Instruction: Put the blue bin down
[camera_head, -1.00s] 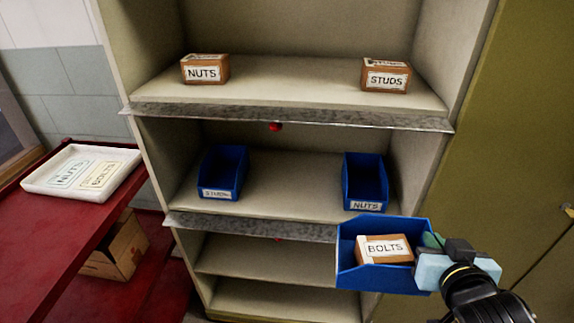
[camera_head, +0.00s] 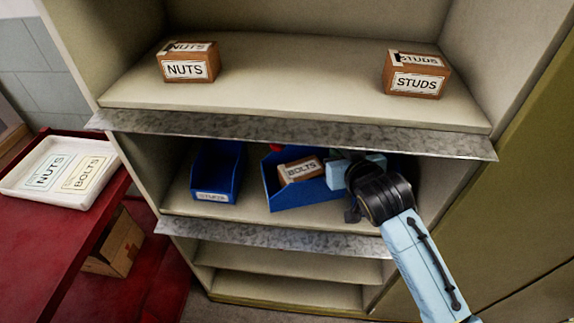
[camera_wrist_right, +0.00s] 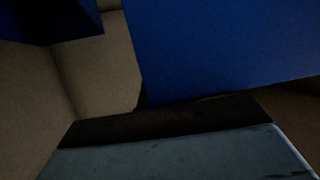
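A blue bin (camera_head: 284,196) holding a cardboard box labelled BOLTS (camera_head: 301,169) is in the middle shelf bay, between the STUDS bin and my arm. It sits slightly tilted; whether its base touches the shelf I cannot tell. My right gripper (camera_head: 345,168) is at its right side and appears shut on its wall. In the right wrist view the blue wall (camera_wrist_right: 225,50) fills the upper right, against the dark finger. My left gripper is not in view.
A blue bin labelled STUDS (camera_head: 214,172) stands to the left on the middle shelf (camera_head: 255,214). The NUTS bin is hidden behind my arm. NUTS (camera_head: 187,63) and STUDS (camera_head: 417,75) boxes stand on the upper shelf. A white tray (camera_head: 104,196) lies on the red cart at left.

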